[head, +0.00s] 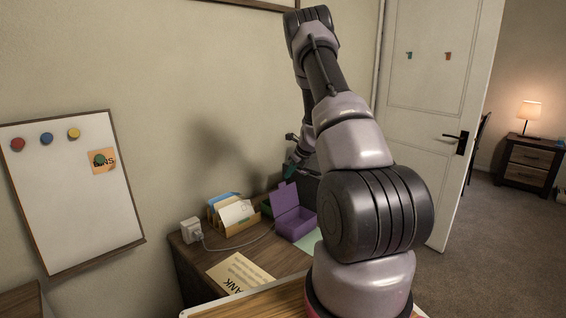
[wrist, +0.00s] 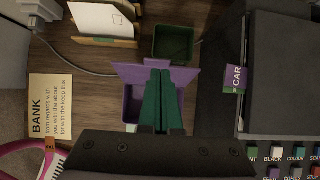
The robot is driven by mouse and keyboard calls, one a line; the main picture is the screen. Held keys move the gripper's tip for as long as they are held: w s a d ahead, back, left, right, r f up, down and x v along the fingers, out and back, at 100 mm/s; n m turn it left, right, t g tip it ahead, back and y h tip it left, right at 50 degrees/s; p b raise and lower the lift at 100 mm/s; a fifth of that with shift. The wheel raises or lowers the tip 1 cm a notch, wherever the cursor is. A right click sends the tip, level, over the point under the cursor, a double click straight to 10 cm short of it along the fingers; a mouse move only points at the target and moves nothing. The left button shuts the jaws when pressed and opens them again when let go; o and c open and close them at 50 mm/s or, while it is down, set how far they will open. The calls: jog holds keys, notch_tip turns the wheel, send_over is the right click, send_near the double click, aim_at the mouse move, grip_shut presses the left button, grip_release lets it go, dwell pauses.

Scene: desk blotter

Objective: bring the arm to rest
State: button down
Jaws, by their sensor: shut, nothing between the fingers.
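My arm rises in front of the desk and bends over it in the head view. My gripper (head: 290,171) hangs above the back of the desk, partly hidden by the arm. In the wrist view the green fingers of my gripper (wrist: 161,75) are together with nothing between them. Below them is a purple box (wrist: 132,105) with its lid up; it also shows in the head view (head: 294,222). The fingers cover part of this box.
A green bin (wrist: 173,43) and a letter rack (head: 235,224) stand near the purple box. A BANK card (wrist: 50,105) lies on the desk (head: 195,262). A dark device with a CAR label (wrist: 236,78) stands at right in the wrist view.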

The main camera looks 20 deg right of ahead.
jog(key=w+a+r, duration=0.1)
jog(key=w+r, duration=0.3)
jog(key=r, duration=0.2)
jog(key=s+a+r+n+y, duration=0.1)
jog(key=s+a+r+n, duration=0.25)
jog(key=r, duration=0.35)
jog(key=s+a+r+n, duration=0.3)
jog(key=a+r, duration=0.2)
jog(key=r, duration=0.3)
jog(key=s+a+r+n+y, duration=0.1)
jog(key=s+a+r+n, duration=0.6)
jog(key=s+r, duration=0.4)
jog(key=s+a+r+n, duration=0.1)
jog(key=s+n, duration=0.3)
jog(key=s, duration=0.4)
jog(key=s+a+r+n+h, duration=0.1)
jog(key=s+a+r+n, duration=0.1)
jog(key=s+n, duration=0.3)
jog(key=s+a+r+n+t+h, duration=0.1)
jog(key=s+n, duration=0.4)
jog(key=s, duration=0.7)
jog(key=shift+s+a+r, duration=0.2)
jog(key=shift+a+r, duration=0.05)
jog(key=shift+a, duration=0.5)
